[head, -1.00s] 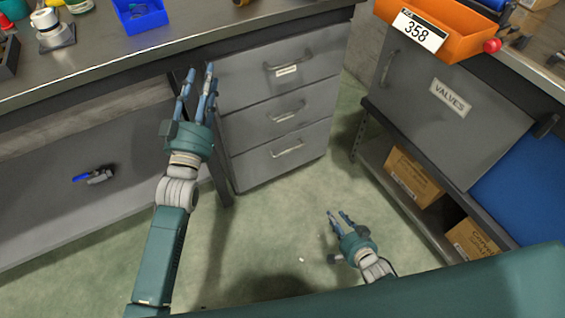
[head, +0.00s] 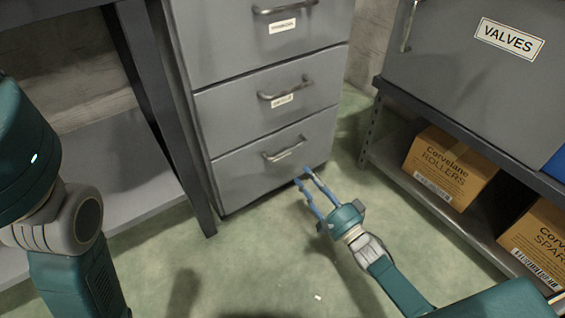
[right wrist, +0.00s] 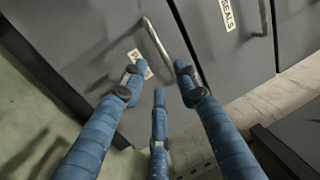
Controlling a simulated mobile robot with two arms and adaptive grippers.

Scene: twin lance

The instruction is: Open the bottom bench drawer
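The bottom bench drawer (head: 240,178) is a grey front at the foot of the cabinet, flush with the drawers above. Its metal bar handle (head: 285,150) shows in the head view. My right gripper (head: 306,178) is in front of the lower right part of this drawer, its blue fingers spread and empty. In the right wrist view, the open fingers (right wrist: 158,90) point at a drawer front with a bar handle (right wrist: 158,42) ahead of them; whether any finger touches it I cannot tell. My left gripper is out of view; only its arm shows at the left.
The middle drawer (head: 225,112) and top drawer (head: 215,40) are shut above. A bench leg (head: 165,110) stands left of the cabinet. A shelf (head: 440,205) with cardboard boxes (head: 450,168) is at the right. The floor (head: 255,265) in front is mostly clear.

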